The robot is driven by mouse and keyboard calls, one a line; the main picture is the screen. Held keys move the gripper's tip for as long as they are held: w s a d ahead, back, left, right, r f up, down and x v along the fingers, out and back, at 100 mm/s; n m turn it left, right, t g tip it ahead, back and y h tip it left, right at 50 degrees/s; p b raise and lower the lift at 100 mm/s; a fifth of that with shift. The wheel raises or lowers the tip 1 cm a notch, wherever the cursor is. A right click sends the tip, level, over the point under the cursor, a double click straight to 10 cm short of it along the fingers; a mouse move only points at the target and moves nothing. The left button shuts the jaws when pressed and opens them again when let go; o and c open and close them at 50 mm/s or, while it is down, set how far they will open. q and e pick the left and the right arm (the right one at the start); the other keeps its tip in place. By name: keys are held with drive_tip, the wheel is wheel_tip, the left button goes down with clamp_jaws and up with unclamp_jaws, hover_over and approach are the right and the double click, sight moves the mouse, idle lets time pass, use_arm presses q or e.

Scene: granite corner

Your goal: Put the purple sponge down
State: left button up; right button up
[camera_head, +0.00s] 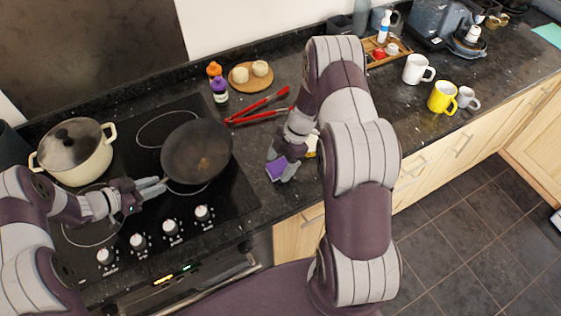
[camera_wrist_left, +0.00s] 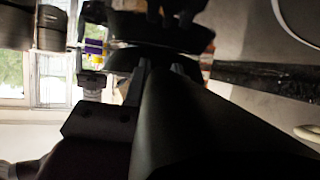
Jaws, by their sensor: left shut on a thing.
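The purple sponge (camera_head: 276,168) is at the fingers of my right gripper (camera_head: 282,163), low over the counter strip right of the hob. The fingers lie close against it; I cannot tell whether they still grip it or whether it rests on the counter. My left gripper (camera_head: 152,188) is shut on the handle of the dark frying pan (camera_head: 197,152), which is on the hob. The left wrist view is mostly dark, with the fingers (camera_wrist_left: 157,78) in deep shadow.
Red tongs (camera_head: 258,107) lie behind the sponge. A lidded pot (camera_head: 77,152) stands at the left. A white mug (camera_head: 417,69) and a yellow mug (camera_head: 442,98) stand at the right. My right arm hides some counter.

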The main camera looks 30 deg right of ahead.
drive_tip(key=v, duration=1.2)
drive_tip(key=shift+r, duration=0.1)
